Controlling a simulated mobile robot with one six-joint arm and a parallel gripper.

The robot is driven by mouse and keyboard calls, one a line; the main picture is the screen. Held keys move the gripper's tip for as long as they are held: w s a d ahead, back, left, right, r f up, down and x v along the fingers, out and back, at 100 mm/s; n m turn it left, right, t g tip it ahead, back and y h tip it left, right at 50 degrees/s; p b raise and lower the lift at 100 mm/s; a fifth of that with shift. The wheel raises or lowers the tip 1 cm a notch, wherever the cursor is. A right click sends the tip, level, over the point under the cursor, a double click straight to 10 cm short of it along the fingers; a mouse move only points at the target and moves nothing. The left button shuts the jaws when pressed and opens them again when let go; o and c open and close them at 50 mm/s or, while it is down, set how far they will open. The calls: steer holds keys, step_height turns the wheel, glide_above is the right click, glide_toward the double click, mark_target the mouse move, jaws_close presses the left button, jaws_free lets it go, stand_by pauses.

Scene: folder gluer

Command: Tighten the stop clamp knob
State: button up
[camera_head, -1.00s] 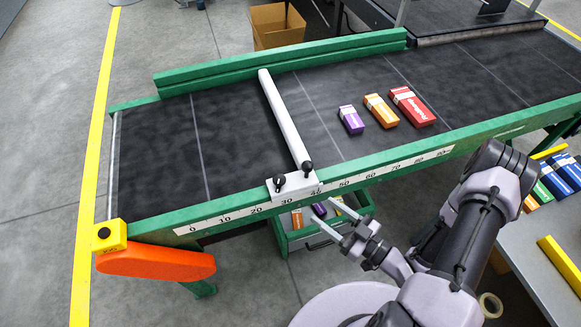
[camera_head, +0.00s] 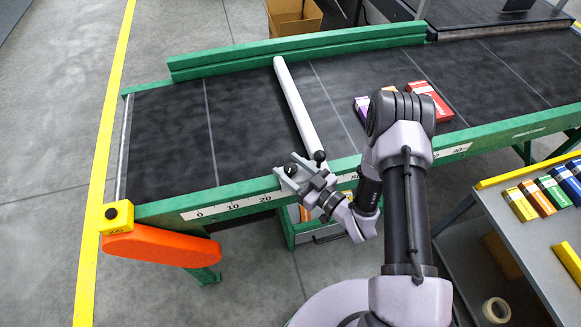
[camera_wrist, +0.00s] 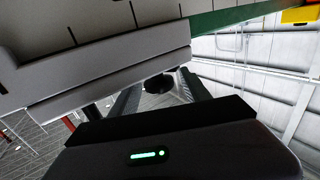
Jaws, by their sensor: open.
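The stop is a white bar (camera_head: 297,103) lying across the dark belt, with its clamp at the green front rail. My gripper (camera_head: 289,167) is at the clamp and hides most of its block. One black knob (camera_head: 291,171) shows between the fingertips; the other black knob (camera_head: 320,156) stands just right of the gripper. In the wrist view, a round dark knob (camera_wrist: 158,84) sits between the open fingers (camera_wrist: 160,92), below the pale clamp block (camera_wrist: 110,72). Gaps to both fingers seem to show; contact cannot be told.
A scale strip (camera_head: 225,207) runs along the front rail. Purple, orange and red boxes (camera_head: 430,98) lie on the belt, partly behind my arm. An orange guard (camera_head: 150,244) and yellow button box (camera_head: 117,217) are at the left end. A side table (camera_head: 500,240) with cartons stands right.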

jaws_close()
